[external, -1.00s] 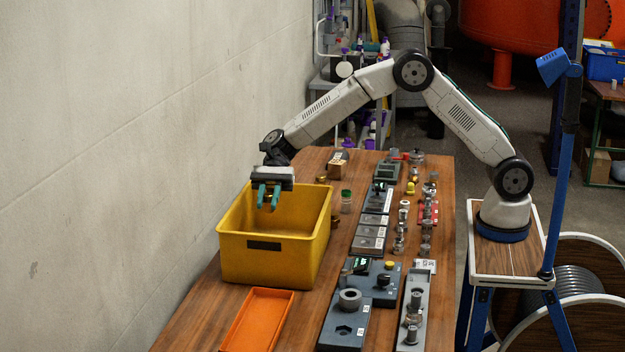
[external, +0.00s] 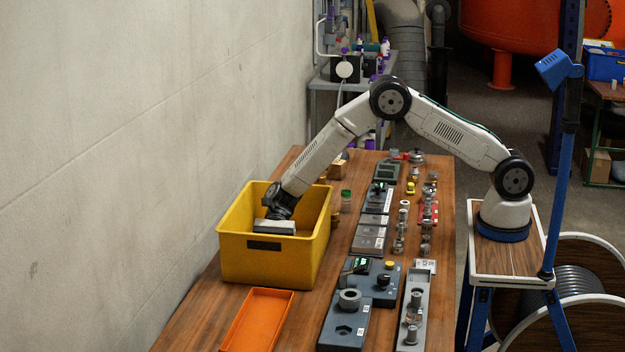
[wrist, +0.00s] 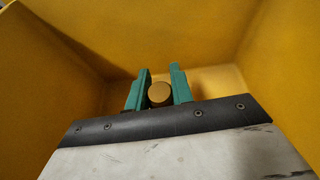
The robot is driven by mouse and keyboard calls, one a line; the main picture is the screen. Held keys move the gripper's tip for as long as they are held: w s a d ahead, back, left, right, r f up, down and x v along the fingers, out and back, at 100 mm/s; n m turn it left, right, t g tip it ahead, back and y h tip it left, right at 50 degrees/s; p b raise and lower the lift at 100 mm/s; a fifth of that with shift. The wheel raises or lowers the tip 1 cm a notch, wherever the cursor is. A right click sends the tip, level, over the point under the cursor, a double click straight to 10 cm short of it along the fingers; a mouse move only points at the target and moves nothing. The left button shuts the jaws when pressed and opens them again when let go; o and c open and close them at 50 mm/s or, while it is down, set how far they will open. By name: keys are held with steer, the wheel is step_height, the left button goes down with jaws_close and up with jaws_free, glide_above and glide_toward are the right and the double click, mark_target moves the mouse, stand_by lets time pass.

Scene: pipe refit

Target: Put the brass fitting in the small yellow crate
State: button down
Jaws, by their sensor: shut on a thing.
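The yellow crate (external: 300,265) stands on the wooden table at the left, against the wall side. My gripper (wrist: 158,92) is down inside it; in the external view the crate's front wall hides the fingertips. In the wrist view the green fingers are shut on the brass fitting (wrist: 159,94), whose round end shows between them. Yellow walls surround the fitting. I cannot tell whether it touches the crate's floor.
An orange tray (external: 257,320) lies in front of the crate. To the right are grey fixtures (external: 374,282) and rows of metal fittings (external: 399,228).

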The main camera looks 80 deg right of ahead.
steer(key=shift+f, duration=1.05)
steer(key=shift+f, duration=0.2)
steer(key=c, duration=1.2)
jaws_free()
steer(key=shift+r, duration=0.2)
steer(key=v, duration=0.3)
steer(key=shift+d+r, duration=0.1)
steer(key=shift+r, duration=0.25)
step_height(320, 180, up, 6)
steer(key=shift+r, duration=0.1)
